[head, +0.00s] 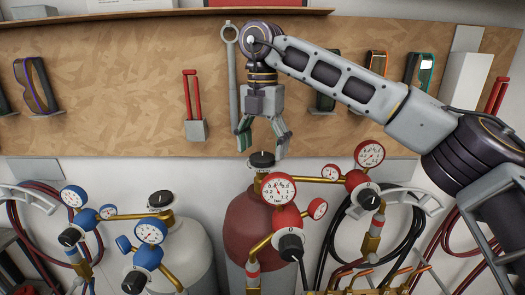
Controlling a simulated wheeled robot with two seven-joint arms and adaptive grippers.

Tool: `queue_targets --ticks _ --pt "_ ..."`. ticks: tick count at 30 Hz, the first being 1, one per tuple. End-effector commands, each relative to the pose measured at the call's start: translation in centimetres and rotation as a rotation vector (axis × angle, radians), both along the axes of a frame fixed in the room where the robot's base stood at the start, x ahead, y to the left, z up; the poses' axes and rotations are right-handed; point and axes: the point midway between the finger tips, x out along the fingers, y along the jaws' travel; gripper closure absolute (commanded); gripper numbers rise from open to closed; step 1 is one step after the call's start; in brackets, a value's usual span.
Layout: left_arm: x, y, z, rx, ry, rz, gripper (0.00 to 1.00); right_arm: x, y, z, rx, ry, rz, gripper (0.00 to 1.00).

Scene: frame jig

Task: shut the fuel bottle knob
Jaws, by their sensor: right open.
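The fuel bottle is the red cylinder (247,222) in the middle of the head view, with red-rimmed gauges in front of it. Its black knob (262,159) sits on top of the bottle valve. My right gripper (261,150) points down over the knob with its fingers apart, one on each side in the picture. The fingertips are at about the knob's height; I cannot tell whether they touch it. My left gripper is not in view.
A grey-white bottle (190,245) with its own black knob (160,199) and blue gauges (151,232) stands at the left. Red gauges (278,190) crowd the fuel bottle's front right. A wooden tool board (110,85) is behind. Hoses (405,235) hang at the right.

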Motion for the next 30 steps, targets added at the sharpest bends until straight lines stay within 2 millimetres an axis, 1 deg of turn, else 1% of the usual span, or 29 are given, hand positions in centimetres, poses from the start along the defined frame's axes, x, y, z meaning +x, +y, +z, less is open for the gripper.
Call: queue_targets --ticks 1,9,15,30 --pt "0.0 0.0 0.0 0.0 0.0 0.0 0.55 0.0 0.0 0.6 0.001 -0.002 -0.001 0.24" --pt "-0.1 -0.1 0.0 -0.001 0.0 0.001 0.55 0.0 0.1 3.9 0.0 -0.001 0.0 0.24" --pt "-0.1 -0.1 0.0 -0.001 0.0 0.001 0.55 0.0 0.0 5.8 0.001 -0.003 -0.001 0.24" --pt "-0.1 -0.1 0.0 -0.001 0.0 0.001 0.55 0.0 0.0 9.5 0.0 -0.001 -0.001 0.24"
